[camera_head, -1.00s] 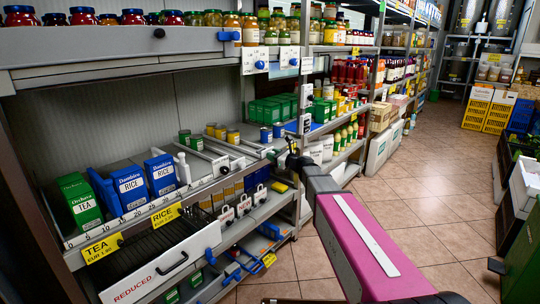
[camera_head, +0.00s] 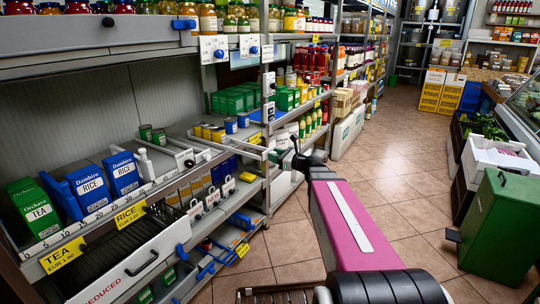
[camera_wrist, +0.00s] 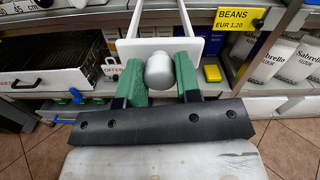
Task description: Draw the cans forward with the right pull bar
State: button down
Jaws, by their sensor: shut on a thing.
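My gripper (camera_head: 290,158) is at the shelf front on the right, its green fingers closed from both sides around the grey knob (camera_wrist: 160,70) of a white pull bar (camera_wrist: 130,46). In the wrist view the bar's two side rails run back toward the shelf. In the head view the right pull bar (camera_head: 243,149) reaches out past the shelf edge to my gripper. Yellow cans (camera_head: 207,132) and blue cans (camera_head: 237,123) stand behind on the shelf. Which cans lie inside the bar is hard to tell. Another pull bar (camera_head: 190,158) sits farther left.
Green cans (camera_head: 152,135), rice boxes (camera_head: 90,190) and a tea box (camera_head: 35,207) stand to the left. A beans price tag (camera_wrist: 239,18) hangs close to the right of the bar. The tiled floor (camera_head: 400,180) is open; a green bin (camera_head: 500,225) stands at right.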

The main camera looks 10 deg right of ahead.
jog(key=c, duration=0.8)
grip_release()
jog(key=v, duration=1)
jog(key=shift+s+d, duration=0.3)
